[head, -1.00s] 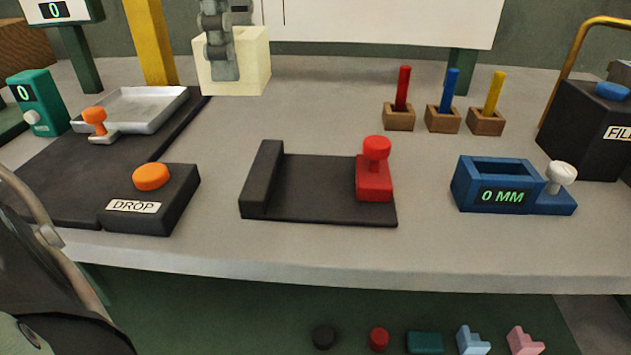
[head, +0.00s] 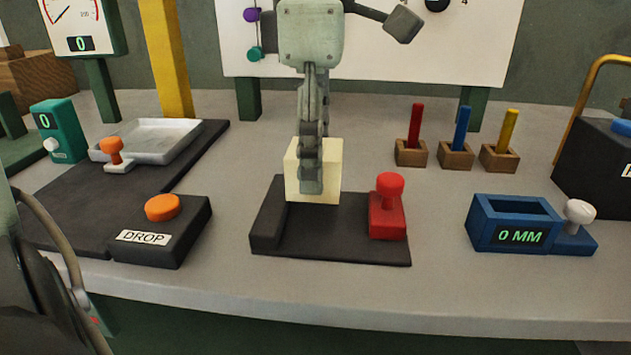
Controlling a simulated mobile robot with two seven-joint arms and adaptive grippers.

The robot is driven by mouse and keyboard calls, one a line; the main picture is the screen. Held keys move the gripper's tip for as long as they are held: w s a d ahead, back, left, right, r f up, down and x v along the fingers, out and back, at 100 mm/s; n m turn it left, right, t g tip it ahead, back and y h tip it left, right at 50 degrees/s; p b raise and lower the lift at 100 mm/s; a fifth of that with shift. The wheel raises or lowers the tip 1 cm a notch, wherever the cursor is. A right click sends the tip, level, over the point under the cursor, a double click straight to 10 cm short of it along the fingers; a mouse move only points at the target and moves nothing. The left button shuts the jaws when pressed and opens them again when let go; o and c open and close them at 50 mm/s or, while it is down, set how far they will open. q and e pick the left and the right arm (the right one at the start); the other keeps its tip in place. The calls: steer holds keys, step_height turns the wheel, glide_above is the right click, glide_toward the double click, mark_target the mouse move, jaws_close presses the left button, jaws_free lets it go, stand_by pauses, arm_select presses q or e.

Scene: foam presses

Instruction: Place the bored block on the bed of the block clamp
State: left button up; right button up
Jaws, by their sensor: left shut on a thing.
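The cream block (head: 332,178) is held upright in my left gripper (head: 312,182), whose fingers cover the middle of its near face. Its bore cannot be made out. The block clamp has a flat black bed (head: 330,235), a raised black fixed jaw (head: 269,215) on the left and a red jaw with a knob (head: 388,210) on the right. The block appears over the rear part of the bed, between the two jaws and closer to the black one. Whether its underside touches the bed cannot be told. My right gripper is out of view.
A black DROP box with an orange button (head: 163,208) stands left of the clamp. A blue gauge reading 0 MM (head: 515,225) stands to the right. Wooden holders with red, blue and yellow sticks (head: 457,145) stand behind. Bare table lies between clamp and gauge.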

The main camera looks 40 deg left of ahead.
arm_select(q)
step_height(320, 180, down, 4)
steer(key=shift+r, duration=0.1)
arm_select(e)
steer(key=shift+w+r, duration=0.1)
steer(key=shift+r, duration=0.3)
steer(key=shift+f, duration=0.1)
arm_select(q)
steer(key=shift+f+b, duration=0.25)
steer(key=shift+b, duration=0.05)
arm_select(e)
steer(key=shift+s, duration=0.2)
arm_select(q)
steer(key=o, duration=1)
steer(key=shift+o, duration=0.2)
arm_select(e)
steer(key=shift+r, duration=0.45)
arm_select(q)
steer(key=shift+r, duration=0.15)
